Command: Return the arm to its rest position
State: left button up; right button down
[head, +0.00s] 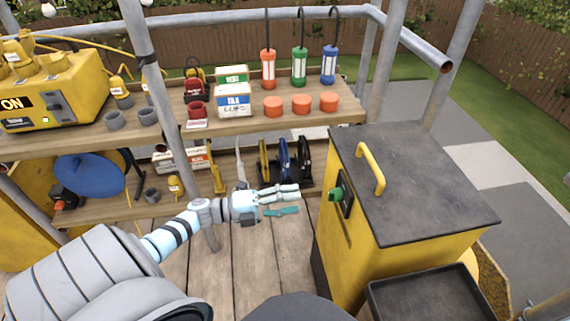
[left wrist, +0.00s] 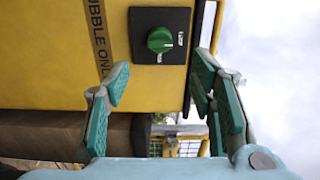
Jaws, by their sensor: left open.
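My left gripper (head: 285,200) is open and empty in the head view, its arm reaching in from the left. Its fingers point right toward the yellow machine box with a grey lid (head: 410,185), with a small gap to a green knob (head: 337,194) on the box's side. In the left wrist view, the two teal-padded fingers (left wrist: 165,100) stand wide apart. The green knob (left wrist: 160,40) on its black plate shows beyond and between them, not gripped. The right gripper is not in view.
A wooden shelf (head: 250,118) behind holds lanterns, orange cups and boxes; a lower shelf holds tools. A scaffold post (head: 170,110) stands close behind my left arm. A black tray (head: 425,295) is at the front right. Plank floor (head: 240,262) below the gripper is clear.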

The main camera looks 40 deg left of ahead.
pick_arm(q)
jog(key=shift+v, duration=0.85)
